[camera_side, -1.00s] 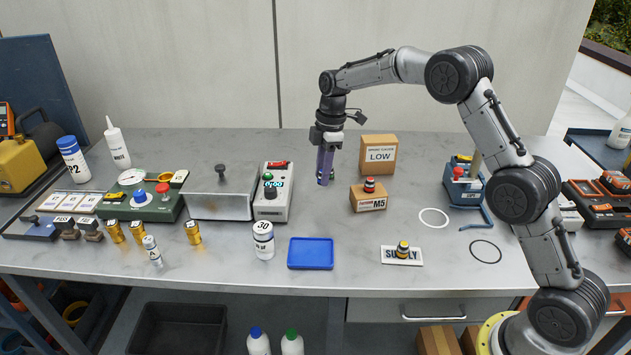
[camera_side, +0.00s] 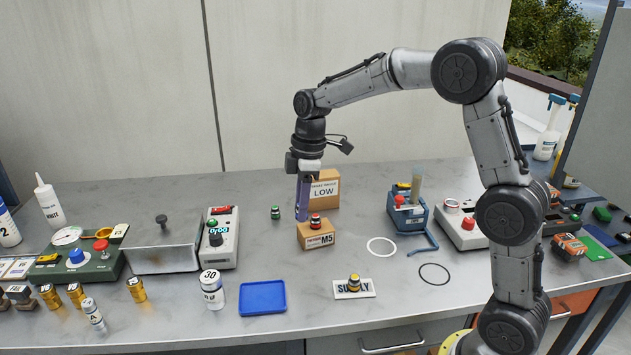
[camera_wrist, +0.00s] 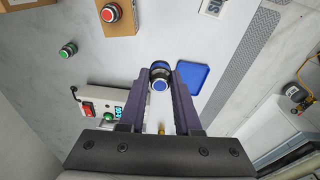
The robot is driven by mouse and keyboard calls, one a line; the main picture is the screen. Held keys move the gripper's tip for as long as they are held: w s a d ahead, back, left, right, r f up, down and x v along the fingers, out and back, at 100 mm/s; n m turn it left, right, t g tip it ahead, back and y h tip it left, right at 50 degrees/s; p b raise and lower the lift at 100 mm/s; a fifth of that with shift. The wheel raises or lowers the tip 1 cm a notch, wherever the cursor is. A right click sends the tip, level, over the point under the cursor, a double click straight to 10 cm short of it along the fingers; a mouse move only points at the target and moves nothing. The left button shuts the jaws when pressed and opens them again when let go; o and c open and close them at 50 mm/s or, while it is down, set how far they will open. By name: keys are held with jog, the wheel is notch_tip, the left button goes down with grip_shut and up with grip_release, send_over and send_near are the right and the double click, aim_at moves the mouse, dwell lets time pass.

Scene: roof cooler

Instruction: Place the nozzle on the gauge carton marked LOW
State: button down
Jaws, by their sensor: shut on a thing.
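My gripper (camera_side: 302,215) points down and is shut on a small blue-and-black nozzle, seen between its fingertips in the wrist view (camera_wrist: 160,80). In the side view the fingers hide the nozzle. The brown carton marked LOW (camera_side: 325,190) stands upright at the back of the bench, and the fingers cover part of its left side. The fingertips appear in front of or beside it; the exact gap is unclear. A smaller carton marked M5 (camera_side: 319,239) with a red-topped nozzle (camera_side: 315,220) on it stands just in front.
A green-topped piece (camera_side: 275,212) stands left of my gripper. A yellow-topped piece (camera_side: 354,282) sits on the SUPPLY plate (camera_side: 368,290). A blue tray (camera_side: 262,297) lies at the front. A box with a digital display (camera_side: 219,240) stands left.

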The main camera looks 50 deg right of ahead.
jog(key=d+r+m+h, duration=0.1)
jog(key=d+r+m, duration=0.4)
jog(key=d+m, duration=0.25)
jog(key=d+r+m, duration=0.5)
jog(key=d+m, duration=0.1)
jog(key=d, duration=0.3)
send_over(322, 174)
jog(key=shift+n+t, duration=0.25)
jog(key=shift+t, duration=0.05)
jog(key=f, duration=0.8)
jog(key=shift+s+a+f, duration=0.2)
jog(key=shift+s+f, duration=0.1)
jog(key=shift+w+d+f, duration=0.15)
jog(key=shift+w+f, duration=0.15)
jog(key=shift+f, duration=1.75)
